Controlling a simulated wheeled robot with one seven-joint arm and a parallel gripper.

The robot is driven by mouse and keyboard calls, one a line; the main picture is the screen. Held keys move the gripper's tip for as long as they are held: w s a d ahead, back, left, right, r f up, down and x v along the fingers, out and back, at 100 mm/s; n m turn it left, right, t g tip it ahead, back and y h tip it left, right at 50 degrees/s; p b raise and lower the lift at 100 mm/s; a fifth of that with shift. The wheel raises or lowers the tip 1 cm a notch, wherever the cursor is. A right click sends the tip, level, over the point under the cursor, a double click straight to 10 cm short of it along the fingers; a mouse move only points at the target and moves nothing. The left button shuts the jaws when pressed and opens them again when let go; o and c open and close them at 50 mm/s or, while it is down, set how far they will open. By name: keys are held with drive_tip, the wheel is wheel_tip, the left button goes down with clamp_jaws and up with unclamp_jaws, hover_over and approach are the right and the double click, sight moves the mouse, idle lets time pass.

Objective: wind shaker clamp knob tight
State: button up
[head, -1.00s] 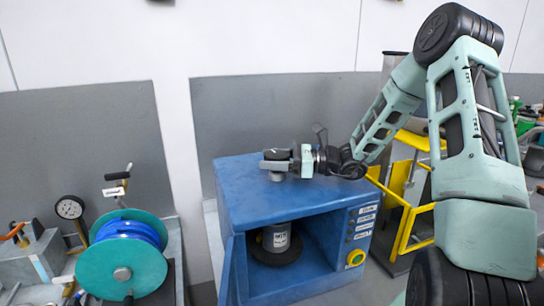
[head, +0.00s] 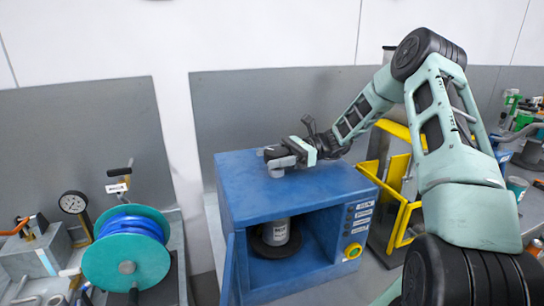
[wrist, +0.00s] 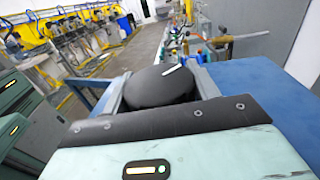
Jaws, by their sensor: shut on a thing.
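The shaker (head: 300,188) is a blue box with an open front and a row of labelled buttons on its right side. A can (head: 276,232) stands inside it on a dark round plate. The clamp knob sits on top of the box; in the wrist view it is a black round knob (wrist: 160,86) with a white mark on its top. My gripper (head: 275,160) reaches in from the right, level, and is shut on the knob. In the head view the fingers mostly hide the knob; a grey stem shows just below them.
A yellow frame (head: 400,205) stands close to the right of the shaker, under my arm. A teal reel with blue hose (head: 128,250) and a gauge (head: 73,203) stand at the left. A grey panel rises behind. The shaker's top is otherwise clear.

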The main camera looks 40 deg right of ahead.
idle(0.3)
drive_tip(key=o, duration=1)
drive_tip(key=shift+c, duration=0.2)
drive_tip(key=shift+d, duration=0.15)
drive_tip(key=shift+d+f+b, duration=0.1)
drive_tip(key=shift+d+b, duration=0.2)
drive_tip(key=shift+b, duration=0.05)
drive_tip(key=d+b, duration=0.1)
drive_tip(key=d, duration=0.2)
drive_tip(key=s+d+b, duration=0.1)
drive_tip(key=d+b, duration=0.1)
drive_tip(key=d, duration=0.1)
drive_tip(key=d+b, duration=0.2)
drive_tip(key=d, duration=0.2)
drive_tip(key=shift+s, duration=0.4)
drive_tip(key=shift+s+d, duration=0.1)
drive_tip(key=shift+d, duration=0.4)
